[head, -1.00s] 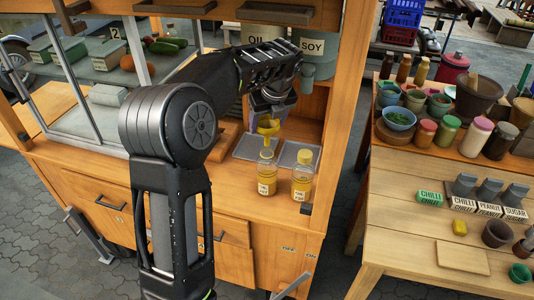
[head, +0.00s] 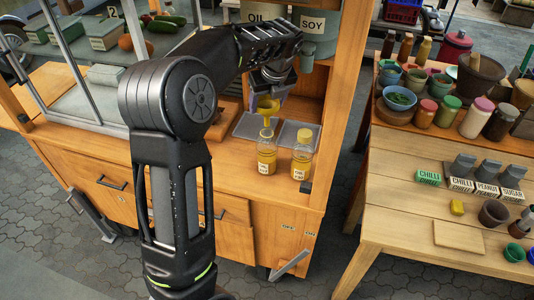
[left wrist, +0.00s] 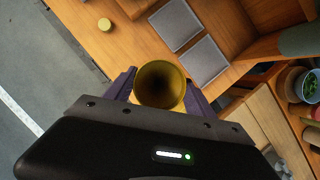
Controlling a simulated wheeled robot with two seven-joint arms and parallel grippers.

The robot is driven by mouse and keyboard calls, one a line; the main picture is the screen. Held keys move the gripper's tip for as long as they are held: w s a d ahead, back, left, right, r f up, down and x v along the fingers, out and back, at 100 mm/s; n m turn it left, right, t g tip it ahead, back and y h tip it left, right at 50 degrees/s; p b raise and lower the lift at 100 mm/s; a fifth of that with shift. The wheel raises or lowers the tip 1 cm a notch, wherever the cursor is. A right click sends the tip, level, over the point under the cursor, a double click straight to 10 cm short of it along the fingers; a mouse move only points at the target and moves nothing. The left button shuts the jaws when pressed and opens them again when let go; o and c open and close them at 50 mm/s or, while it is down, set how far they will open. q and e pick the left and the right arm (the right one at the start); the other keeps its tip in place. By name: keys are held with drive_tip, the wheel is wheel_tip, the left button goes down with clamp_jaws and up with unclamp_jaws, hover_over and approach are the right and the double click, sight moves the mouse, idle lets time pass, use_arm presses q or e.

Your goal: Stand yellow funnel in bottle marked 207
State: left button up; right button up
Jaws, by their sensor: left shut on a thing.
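My left gripper (head: 270,101) is shut on the yellow funnel (head: 266,120). It holds it upright over the left bottle (head: 266,157), with the spout at or just above the bottle's mouth; I cannot tell if it is inside. In the left wrist view I look down into the funnel's dark opening (left wrist: 160,84), between the purple fingers. The left bottle has no lid and holds yellow liquid; its label is too small to read. A similar bottle (head: 301,157) with a yellow lid stands just to its right. My right gripper is not in view.
Two grey trays (left wrist: 176,24) lie on the counter behind the bottles. A loose yellow lid (left wrist: 104,25) lies near the counter's front edge. The stall's wooden post (head: 335,110) rises right of the bottles. A table (head: 405,205) with jars and bowls stands farther right.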

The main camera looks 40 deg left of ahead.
use_arm(q)
drive_tip(key=shift+f, duration=0.25)
idle(0.3)
drive_tip(key=shift+f+b, duration=0.5)
drive_tip(key=shift+f, duration=0.25)
drive_tip(key=shift+f, duration=0.25)
drive_tip(key=shift+f, duration=0.35)
idle(0.5)
drive_tip(key=o, duration=1.4)
